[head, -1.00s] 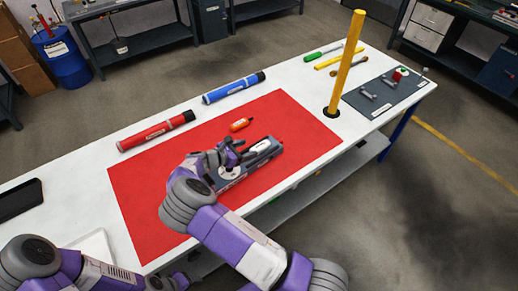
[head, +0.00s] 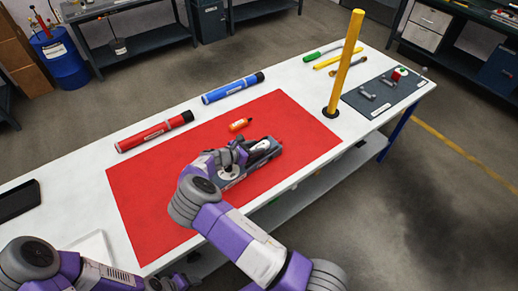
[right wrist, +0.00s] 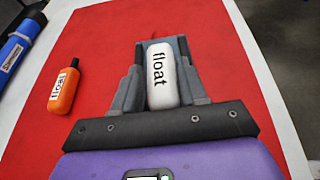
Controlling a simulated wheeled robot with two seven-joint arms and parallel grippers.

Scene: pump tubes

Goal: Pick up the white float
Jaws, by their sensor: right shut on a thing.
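The white float (right wrist: 160,85), labelled "float", sits between the two grey fingers of my right gripper (right wrist: 160,80) in the right wrist view. The gripper is shut on it. I cannot tell whether the float is clear of the holder. My left gripper (head: 175,283) is low at the bottom edge, too small and cut off to read.
An orange float (head: 240,125) lies on the mat just beyond the holder. A red tube (head: 155,132) and a blue tube (head: 233,88) lie along the far side. A tall yellow post (head: 345,65) stands right of the mat. The mat's left part is clear.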

